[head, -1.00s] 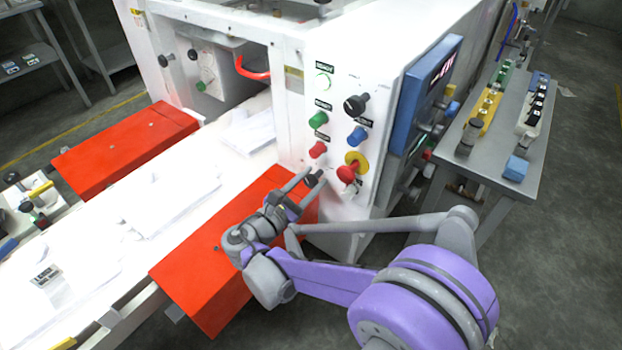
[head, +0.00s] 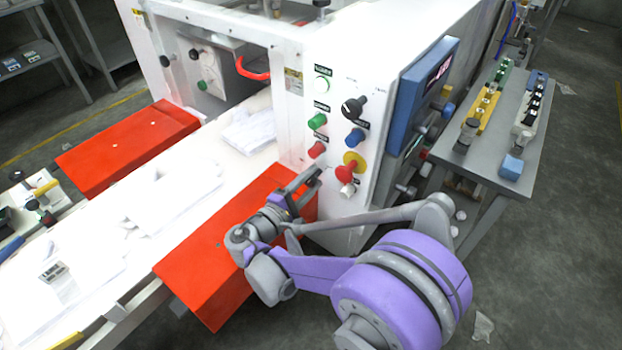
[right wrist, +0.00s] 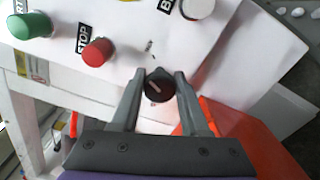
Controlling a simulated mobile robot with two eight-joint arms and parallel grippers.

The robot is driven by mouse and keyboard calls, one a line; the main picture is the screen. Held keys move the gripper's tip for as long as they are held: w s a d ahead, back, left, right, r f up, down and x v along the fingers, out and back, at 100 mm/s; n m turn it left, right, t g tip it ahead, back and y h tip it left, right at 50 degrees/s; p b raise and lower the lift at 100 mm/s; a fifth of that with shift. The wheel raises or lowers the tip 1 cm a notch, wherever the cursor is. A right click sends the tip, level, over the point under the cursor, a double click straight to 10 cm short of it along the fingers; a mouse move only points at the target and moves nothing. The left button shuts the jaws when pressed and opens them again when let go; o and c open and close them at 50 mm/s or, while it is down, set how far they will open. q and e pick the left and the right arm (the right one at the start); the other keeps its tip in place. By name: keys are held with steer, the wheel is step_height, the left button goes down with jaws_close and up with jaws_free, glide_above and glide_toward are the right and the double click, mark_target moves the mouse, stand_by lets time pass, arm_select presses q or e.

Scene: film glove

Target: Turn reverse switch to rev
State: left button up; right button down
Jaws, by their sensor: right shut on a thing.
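The reverse switch (right wrist: 158,87) is a small black knob with a pale pointer line, low on the white machine panel. In the right wrist view the pointer line is tilted, and a label beside the knob is too small to read. My right gripper (right wrist: 159,82) has one finger on each side of the knob and is shut on it. In the head view the right gripper (head: 308,182) is at the panel's lower left edge and largely hides the knob. My left gripper is in neither view.
A red STOP button (right wrist: 97,52) and a green button (right wrist: 30,25) sit near the knob. A red emergency button (head: 345,172) on a yellow disc and a white button (head: 348,189) are just right of the gripper. A red cover (head: 215,255) lies below the arm.

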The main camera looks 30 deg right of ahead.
steer(key=m, duration=0.3)
steer(key=shift+m, duration=0.3)
stand_by(0.3)
steer(key=shift+c, duration=2.2)
jaws_free()
steer(key=v, duration=1)
steer(key=shift+s+a+p, duration=0.2)
steer(key=shift+a+p, duration=0.15)
steer(key=shift+p, duration=0.1)
steer(key=shift+f, duration=0.1)
